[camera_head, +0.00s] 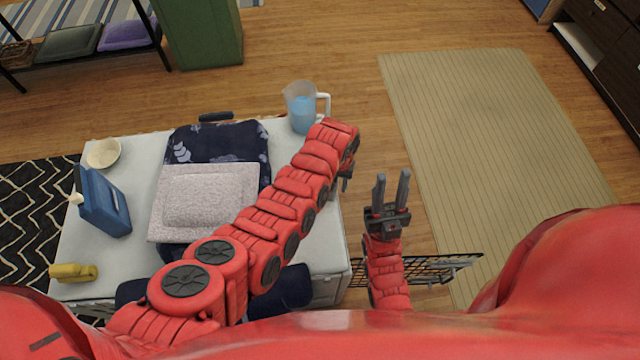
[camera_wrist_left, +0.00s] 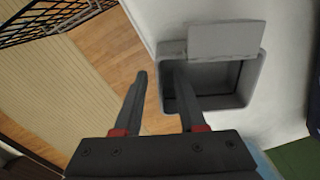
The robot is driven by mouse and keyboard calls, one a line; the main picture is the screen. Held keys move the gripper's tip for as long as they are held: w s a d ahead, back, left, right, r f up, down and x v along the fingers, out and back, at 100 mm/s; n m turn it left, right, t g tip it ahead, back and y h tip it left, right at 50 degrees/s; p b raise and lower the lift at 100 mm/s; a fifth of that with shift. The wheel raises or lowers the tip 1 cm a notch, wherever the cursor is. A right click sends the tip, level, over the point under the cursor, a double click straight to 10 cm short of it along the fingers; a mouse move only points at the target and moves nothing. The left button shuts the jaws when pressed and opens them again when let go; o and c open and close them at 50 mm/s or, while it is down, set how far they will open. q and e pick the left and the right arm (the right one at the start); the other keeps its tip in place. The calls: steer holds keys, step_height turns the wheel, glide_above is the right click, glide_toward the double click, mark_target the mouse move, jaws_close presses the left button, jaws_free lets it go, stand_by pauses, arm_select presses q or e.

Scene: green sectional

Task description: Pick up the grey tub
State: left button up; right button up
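The grey tub shows in the left wrist view as a square open box (camera_wrist_left: 218,103) on the white table top. I cannot make it out in the head view, where my left arm covers that part of the table. My left gripper (camera_head: 345,180) is at the table's right edge. In the left wrist view the left gripper (camera_wrist_left: 160,73) is open: one finger overlaps the tub's left part and the other is outside it. Whether it touches the tub I cannot tell. My right gripper (camera_head: 390,190) is open and empty, right of the table.
A pitcher with blue liquid (camera_head: 302,108) stands by the table's back right corner. A black wire rack (camera_head: 435,268) is at right.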

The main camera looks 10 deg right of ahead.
arm_select(q)
jaws_close()
steer(key=shift+r, duration=0.1)
stand_by(0.4)
